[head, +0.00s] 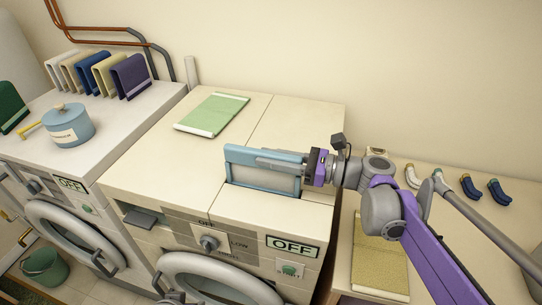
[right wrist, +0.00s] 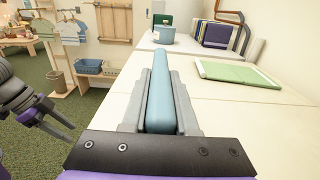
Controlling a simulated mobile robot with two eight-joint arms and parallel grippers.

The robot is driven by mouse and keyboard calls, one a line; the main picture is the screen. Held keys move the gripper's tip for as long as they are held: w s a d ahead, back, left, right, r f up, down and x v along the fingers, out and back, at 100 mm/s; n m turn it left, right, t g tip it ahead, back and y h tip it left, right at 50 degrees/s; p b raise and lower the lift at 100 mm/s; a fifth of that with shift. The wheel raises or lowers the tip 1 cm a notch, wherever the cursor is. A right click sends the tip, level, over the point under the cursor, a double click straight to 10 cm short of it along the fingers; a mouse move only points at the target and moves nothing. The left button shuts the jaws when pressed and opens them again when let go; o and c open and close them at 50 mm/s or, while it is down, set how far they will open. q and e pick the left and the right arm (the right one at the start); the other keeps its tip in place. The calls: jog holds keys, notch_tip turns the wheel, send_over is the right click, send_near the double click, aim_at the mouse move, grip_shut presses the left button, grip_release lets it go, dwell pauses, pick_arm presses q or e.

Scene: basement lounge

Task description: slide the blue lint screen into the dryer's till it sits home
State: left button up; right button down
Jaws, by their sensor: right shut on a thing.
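The blue lint screen (head: 235,163), a blue frame around a grey mesh panel, stands upright over the top of the dryer (head: 180,165). Its lower edge meets the dark slot near the dryer's front edge; most of the panel shows above the top. How deep it sits is hard to tell. My right gripper (head: 297,160) is shut on the screen's top bar from the right. In the right wrist view the blue bar (right wrist: 160,95) lies between both fingers. My left gripper (right wrist: 58,125) shows at the left of that view, apart from the screen, its fingers spread and empty.
A green folded cloth (head: 212,114) lies on the dryer top behind the screen. A blue lidded pot (head: 68,125) and a row of folded cloths (head: 110,75) stand on the left machine. A yellowish mat (head: 380,262) lies on the right counter. The dryer top left of the screen is clear.

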aim_at(272, 173)
pick_arm(q)
jog(key=shift+s+f+b, duration=0.25)
jog(key=shift+f+b, duration=0.4)
jog(key=shift+f, duration=0.2)
jog(key=shift+s+f+b, duration=0.2)
jog(key=shift+f+b, duration=0.45)
jog(key=shift+f, duration=0.2)
pick_arm(e)
jog(key=shift+f, duration=2.25)
jog(key=c, duration=0.6)
grip_release()
jog(key=shift+d, duration=0.15)
jog(key=b+v, duration=0.1)
jog(key=v, duration=0.9)
jog(key=shift+s+d+r, duration=0.1)
jog(key=shift+d, duration=0.15)
pick_arm(q)
jog(key=shift+s+f, duration=0.15)
jog(key=shift+f, duration=0.35)
